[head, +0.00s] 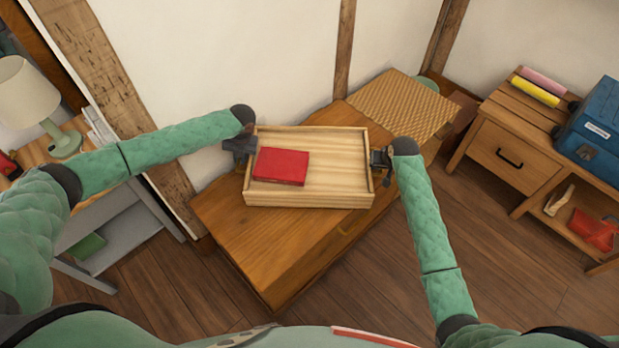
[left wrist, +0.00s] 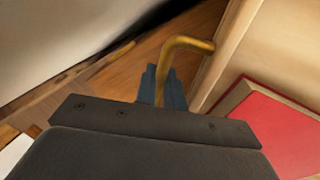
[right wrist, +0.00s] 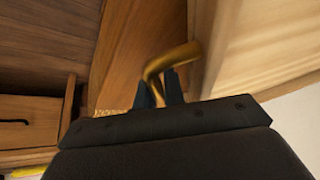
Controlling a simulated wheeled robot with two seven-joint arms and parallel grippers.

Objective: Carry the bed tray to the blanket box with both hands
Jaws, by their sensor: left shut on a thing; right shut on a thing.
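The bed tray (head: 335,170) is a light wooden tray with low walls, held over the blanket box. A red book (head: 281,166) lies flat in its left half. The blanket box (head: 265,242) is a brown wooden chest under the tray. My left gripper (head: 243,160) is shut on the brass handle (left wrist: 185,45) at the tray's left end. My right gripper (head: 381,163) is shut on the brass handle (right wrist: 172,62) at the right end. The tray looks about level. I cannot tell whether its underside touches the lid.
A woven mat (head: 400,98) covers the box's far right end. A wooden side table (head: 515,150) with a drawer stands at right, bearing a blue case (head: 597,125) and pink and yellow rolls. A lamp (head: 35,100) stands on a small table at left. A timbered wall is behind; floor is clear in front.

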